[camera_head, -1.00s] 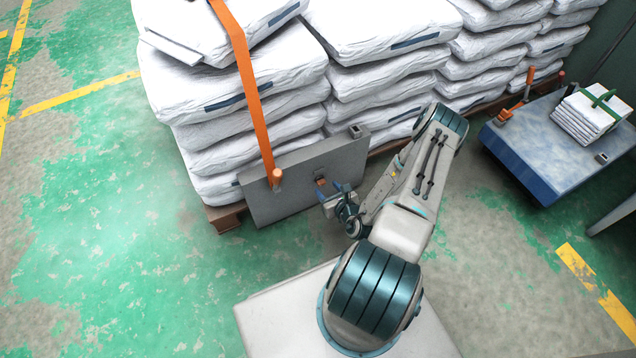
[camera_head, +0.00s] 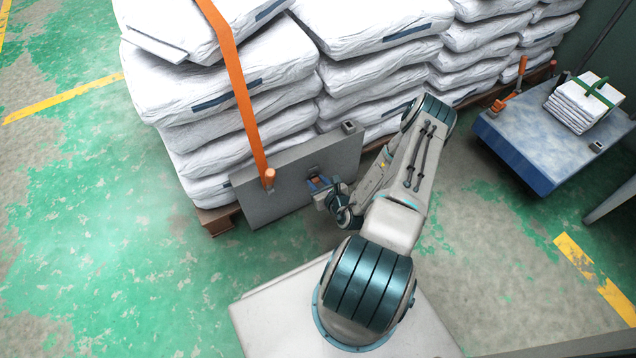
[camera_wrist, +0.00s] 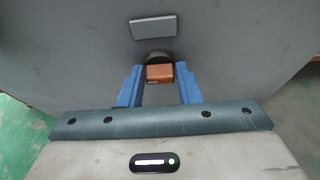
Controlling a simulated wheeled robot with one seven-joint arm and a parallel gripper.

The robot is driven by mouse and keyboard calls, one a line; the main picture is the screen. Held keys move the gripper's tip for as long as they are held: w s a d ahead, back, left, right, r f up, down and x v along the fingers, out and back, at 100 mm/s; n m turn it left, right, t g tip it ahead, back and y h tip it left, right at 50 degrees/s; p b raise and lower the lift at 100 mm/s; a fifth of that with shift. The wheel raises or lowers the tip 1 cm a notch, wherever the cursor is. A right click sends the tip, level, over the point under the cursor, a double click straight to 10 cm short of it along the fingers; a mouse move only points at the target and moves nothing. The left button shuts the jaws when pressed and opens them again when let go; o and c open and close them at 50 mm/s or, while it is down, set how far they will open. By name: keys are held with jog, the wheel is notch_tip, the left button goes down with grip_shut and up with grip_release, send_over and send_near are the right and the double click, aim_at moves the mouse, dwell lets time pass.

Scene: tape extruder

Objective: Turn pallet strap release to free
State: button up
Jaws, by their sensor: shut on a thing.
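The strap release is a small orange-brown block (camera_wrist: 160,73) on a dark round mount, set in the face of a grey panel (camera_head: 262,197). The panel stands against the front of the pallet. My gripper (camera_head: 317,183) is at the panel face. In the wrist view its two blue fingers (camera_wrist: 159,85) stand on either side of the block and are shut on it. The block's long side looks level in the wrist view. The orange strap (camera_head: 243,100) runs down over the sacks to an orange peg (camera_head: 269,177) on the panel's left part.
White sacks (camera_head: 240,135) are stacked high on the wooden pallet (camera_head: 216,218) behind the panel. A light plate (camera_wrist: 153,27) sits above the release. A blue platform (camera_head: 530,140) with a strapped white stack (camera_head: 580,104) stands at right. Green floor is clear at left.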

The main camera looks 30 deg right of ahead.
jog(key=shift+d+m+y+p, duration=0.1)
jog(key=shift+m+y+p, duration=0.3)
jog(key=shift+m+y, duration=0.25)
jog(key=shift+d+f+m+y, duration=0.1)
jog(key=shift+m+y, duration=0.75)
jog(key=shift+m, duration=0.4)
jog(key=m+t+y+b, duration=0.1)
jog(key=m+y, duration=0.1)
jog(key=m, duration=0.2)
jog(key=shift+d+f+b, duration=0.1)
jog(key=shift+f+b, duration=0.05)
jog(key=shift+b, duration=0.2)
jog(key=shift+y, duration=0.3)
jog(key=o, duration=0.9)
jog(key=shift+o, duration=0.2)
